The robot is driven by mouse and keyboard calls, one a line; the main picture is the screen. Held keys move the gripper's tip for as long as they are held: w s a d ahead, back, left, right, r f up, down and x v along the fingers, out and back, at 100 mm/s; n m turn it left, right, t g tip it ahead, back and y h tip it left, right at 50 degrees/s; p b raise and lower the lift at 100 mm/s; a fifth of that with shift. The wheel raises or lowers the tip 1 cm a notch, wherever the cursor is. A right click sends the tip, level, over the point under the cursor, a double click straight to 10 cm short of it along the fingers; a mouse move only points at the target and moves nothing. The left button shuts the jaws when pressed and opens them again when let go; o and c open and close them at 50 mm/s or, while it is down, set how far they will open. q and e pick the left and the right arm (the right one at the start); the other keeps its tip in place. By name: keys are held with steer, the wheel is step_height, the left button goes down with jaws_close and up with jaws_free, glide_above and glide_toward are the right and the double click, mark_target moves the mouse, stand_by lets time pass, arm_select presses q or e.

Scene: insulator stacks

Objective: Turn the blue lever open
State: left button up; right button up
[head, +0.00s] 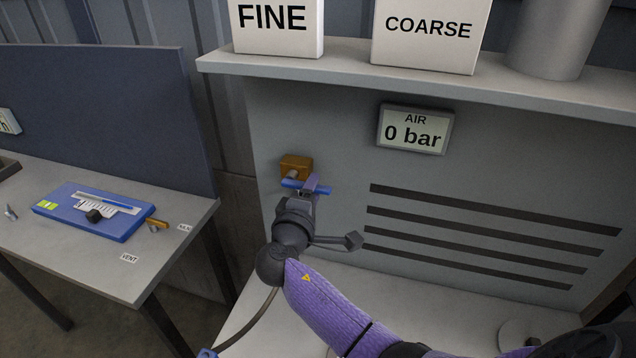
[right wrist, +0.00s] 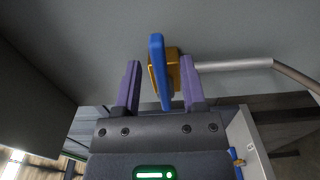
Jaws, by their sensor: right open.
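The blue lever (head: 318,189) sits on a brass valve body (head: 296,166) on the grey back panel, and lies about level in the head view. In the right wrist view the blue lever (right wrist: 158,70) stands between the two fingers, with the brass valve (right wrist: 173,72) behind it. My right gripper (head: 311,184) is at the lever. Its fingers (right wrist: 160,85) are open, one on each side of the lever, with a gap visible on the left; the right finger is closer. Part of the lever is hidden by the gripper in the head view. My left gripper is not in view.
An air display (head: 414,130) reads 0 bar. FINE (head: 277,28) and COARSE (head: 430,35) boxes stand on the shelf (head: 340,75) above. A side table with a blue device (head: 92,211) stands to the left. A pipe (right wrist: 235,66) runs from the valve.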

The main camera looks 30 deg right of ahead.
steer(key=shift+x, duration=1.55)
jaws_close()
steer(key=shift+f, duration=0.1)
